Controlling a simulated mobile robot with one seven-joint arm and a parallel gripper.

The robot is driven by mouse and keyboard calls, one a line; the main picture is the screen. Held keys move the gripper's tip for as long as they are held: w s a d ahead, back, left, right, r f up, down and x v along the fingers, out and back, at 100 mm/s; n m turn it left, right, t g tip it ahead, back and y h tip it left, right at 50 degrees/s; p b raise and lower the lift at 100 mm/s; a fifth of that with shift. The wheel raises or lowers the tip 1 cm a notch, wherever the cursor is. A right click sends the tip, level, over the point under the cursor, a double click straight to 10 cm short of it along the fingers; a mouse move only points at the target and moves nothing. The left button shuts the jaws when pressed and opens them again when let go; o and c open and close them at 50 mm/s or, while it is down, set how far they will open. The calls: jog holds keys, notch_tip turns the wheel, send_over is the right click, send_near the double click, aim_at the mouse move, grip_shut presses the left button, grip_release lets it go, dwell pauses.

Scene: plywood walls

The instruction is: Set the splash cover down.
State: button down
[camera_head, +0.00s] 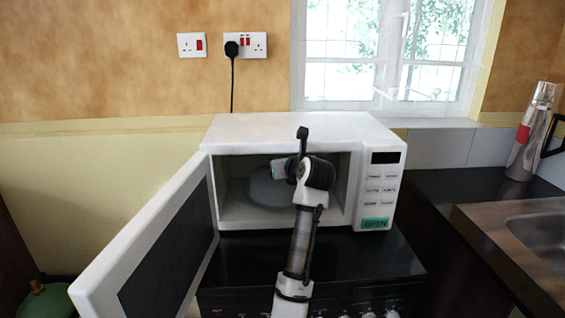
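A white microwave (290,128) stands on the black counter with its door (140,240) swung wide open to the left. Inside, a grey-blue round shape (262,192) shows behind my arm; I cannot tell whether it is the splash cover or the turntable. My gripper (281,169) is at the microwave's opening, in front of this shape and overlapping its upper right part. Its fingertips are not clear, so I cannot tell whether it is open or shut, or touching the shape. No other splash cover shows.
Black counter (350,256) is clear in front of the microwave. The open door blocks the left side. A green round object (48,300) sits low at left.

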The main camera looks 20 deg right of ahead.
jog(key=shift+f, duration=0.25)
jog(key=shift+s+f, duration=0.1)
jog(key=shift+f, duration=0.25)
jog(key=c, duration=1.2)
grip_release()
jog(key=shift+f, duration=0.2)
jog(key=shift+s+r, duration=0.1)
jog(key=shift+r, duration=0.55)
jog(key=v, duration=0.4)
jog(key=b+v, duration=0.1)
jog(key=v, duration=0.3)
jog(key=b+v, duration=0.1)
jog(key=v, duration=0.2)
jog(key=shift+s+r, duration=0.3)
jog(key=shift+r, duration=0.1)
